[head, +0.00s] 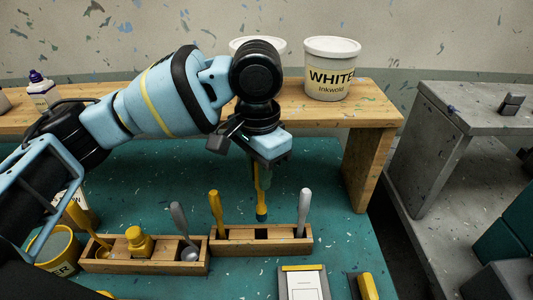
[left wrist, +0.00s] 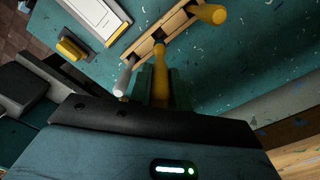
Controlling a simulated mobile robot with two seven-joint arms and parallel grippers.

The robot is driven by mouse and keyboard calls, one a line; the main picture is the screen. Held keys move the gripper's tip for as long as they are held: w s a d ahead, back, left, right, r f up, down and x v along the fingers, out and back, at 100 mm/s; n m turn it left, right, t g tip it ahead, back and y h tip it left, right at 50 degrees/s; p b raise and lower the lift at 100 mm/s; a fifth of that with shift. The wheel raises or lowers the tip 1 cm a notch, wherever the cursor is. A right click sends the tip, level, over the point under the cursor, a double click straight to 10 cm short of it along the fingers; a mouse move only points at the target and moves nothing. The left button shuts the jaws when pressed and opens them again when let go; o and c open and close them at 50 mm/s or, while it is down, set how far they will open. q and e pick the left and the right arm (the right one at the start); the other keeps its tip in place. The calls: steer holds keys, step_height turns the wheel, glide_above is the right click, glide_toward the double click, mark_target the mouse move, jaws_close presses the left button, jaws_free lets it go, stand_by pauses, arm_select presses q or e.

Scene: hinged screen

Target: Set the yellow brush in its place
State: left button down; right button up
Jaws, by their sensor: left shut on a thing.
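My left gripper (head: 262,178) is shut on the yellow brush (head: 262,196), which hangs upright with its dark blue tip down. In the left wrist view my left gripper (left wrist: 160,88) has its green fingers on either side of the yellow handle (left wrist: 160,75). The brush tip is just above the right wooden rack (head: 283,239), over or slightly behind its open middle slot; I cannot tell which. In that rack a yellow-handled tool (head: 216,210) stands at left and a grey-handled tool (head: 304,208) at right. My right gripper is not in view.
A left wooden rack (head: 140,266) holds a yellow bottle (head: 138,243), a grey spoon (head: 181,225) and a yellow-handled tool. A yellow tub (head: 58,252) stands left. A raised wooden shelf (head: 368,113) with white tubs (head: 330,72) is behind. A framed card (head: 304,284) lies in front.

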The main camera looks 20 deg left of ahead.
mark_target(259, 209)
arm_select(q)
steer(key=shift+w, duration=0.15)
steer(key=shift+s+r, duration=0.2)
steer(key=shift+s, duration=0.35)
steer(key=shift+w+f, duration=0.15)
steer(key=shift+f, duration=5.45)
steer(key=c, duration=1.2)
jaws_free()
steer(key=shift+c, duration=0.2)
steer(key=shift+r, duration=0.1)
